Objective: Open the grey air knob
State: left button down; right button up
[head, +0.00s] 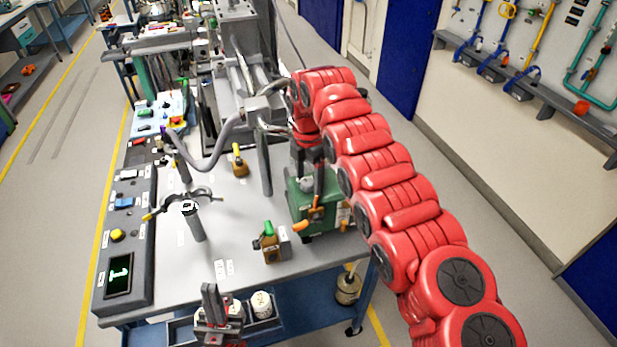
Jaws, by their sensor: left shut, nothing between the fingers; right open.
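My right arm reaches in from the right, and its gripper (318,192) points down at the front of a green box (299,207) on the table. Its fingers are open and overlap the box in the picture; I cannot tell whether they touch it. A small grey knob-like part (306,183) shows on the box just left of the fingers. I cannot tell for sure that it is the grey air knob. My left gripper (210,292) is shut and empty, low at the table's front edge.
A brass valve with a green knob (268,230) and a grey block stand left of the green box. A ring clamp on a post (194,218) and a control panel (118,270) stand further left. The front middle of the tabletop (185,282) is fairly clear.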

aim_at(307, 181)
jog(key=shift+r, duration=0.4)
notch_tip(307, 181, up, 5)
jog(key=shift+a+p, duration=0.15)
jog(key=shift+p, duration=0.6)
notch_tip(307, 181, up, 12)
jog(key=p, duration=1.1)
jog(key=shift+f, duration=0.25)
jog(key=shift+f, duration=0.1)
